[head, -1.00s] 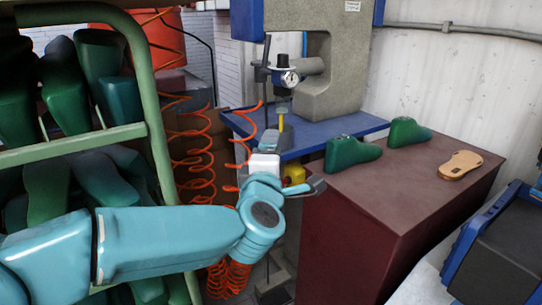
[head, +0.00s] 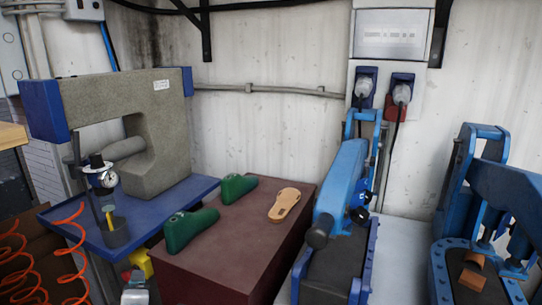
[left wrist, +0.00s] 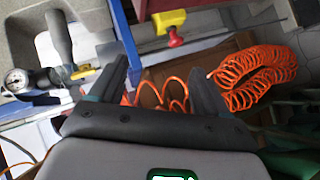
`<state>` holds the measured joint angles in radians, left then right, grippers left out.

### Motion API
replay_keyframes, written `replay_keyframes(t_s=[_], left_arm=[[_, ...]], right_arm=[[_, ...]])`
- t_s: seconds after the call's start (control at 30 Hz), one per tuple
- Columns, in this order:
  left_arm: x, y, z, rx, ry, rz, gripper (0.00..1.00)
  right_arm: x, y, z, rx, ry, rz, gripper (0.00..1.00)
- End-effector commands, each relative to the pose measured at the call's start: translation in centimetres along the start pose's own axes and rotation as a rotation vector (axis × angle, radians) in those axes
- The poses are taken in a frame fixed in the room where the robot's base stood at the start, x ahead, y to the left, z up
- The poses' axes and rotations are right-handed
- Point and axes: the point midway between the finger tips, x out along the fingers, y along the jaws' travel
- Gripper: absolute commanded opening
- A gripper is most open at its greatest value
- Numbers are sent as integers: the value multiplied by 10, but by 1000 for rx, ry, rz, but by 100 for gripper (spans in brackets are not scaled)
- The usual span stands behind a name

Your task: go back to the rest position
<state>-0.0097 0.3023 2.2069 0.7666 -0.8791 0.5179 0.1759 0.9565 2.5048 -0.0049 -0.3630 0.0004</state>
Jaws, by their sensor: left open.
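My left gripper (left wrist: 160,92) is open in the left wrist view, its two dark fingers apart with nothing between them. A yellow and red knob (left wrist: 171,28) lies beyond the fingers and does not touch them. In the head view only a small grey part of what appears to be my left gripper shows at the bottom edge, below the yellow part of the press; its fingertips cannot be made out there. My right gripper is not in view.
A grey press (head: 150,160) with a blue table (head: 70,228) stands left. Two green lasts (head: 190,228) and a tan sole (head: 284,204) lie on a maroon cabinet (head: 240,240). Blue machines (head: 345,185) stand right. Orange coiled hoses (left wrist: 250,78) hang near my left gripper.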

Motion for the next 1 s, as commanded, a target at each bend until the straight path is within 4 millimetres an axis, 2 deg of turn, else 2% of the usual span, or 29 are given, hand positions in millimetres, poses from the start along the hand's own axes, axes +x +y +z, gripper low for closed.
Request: replay_keyframes(t_s=[0.03, 0.13, 0.2, 0.3, 0.4, 0.5, 0.6, 0.67, 1.0], left_arm=[[-4, -19, 16, 119, -81, -107, 77], [-21, -95, 58, 345, -286, -272, 77], [-45, -143, 81, 480, -445, -362, 77], [-90, -199, 106, 639, -672, -453, 77], [-137, -240, 122, 768, -890, -501, 77], [-178, -269, 134, 883, -1090, -501, 77], [-209, -281, 139, 1000, -1266, -447, 77], [-222, -284, 140, 1065, -1350, -406, 77], [-224, -284, 140, 1113, -1388, -376, 77]], right_arm=[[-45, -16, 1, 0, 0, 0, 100], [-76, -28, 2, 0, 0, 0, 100], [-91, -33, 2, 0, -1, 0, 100], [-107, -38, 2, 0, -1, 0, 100], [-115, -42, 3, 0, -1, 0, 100], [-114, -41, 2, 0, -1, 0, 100], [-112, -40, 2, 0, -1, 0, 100], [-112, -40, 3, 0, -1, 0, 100], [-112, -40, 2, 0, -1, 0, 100]])
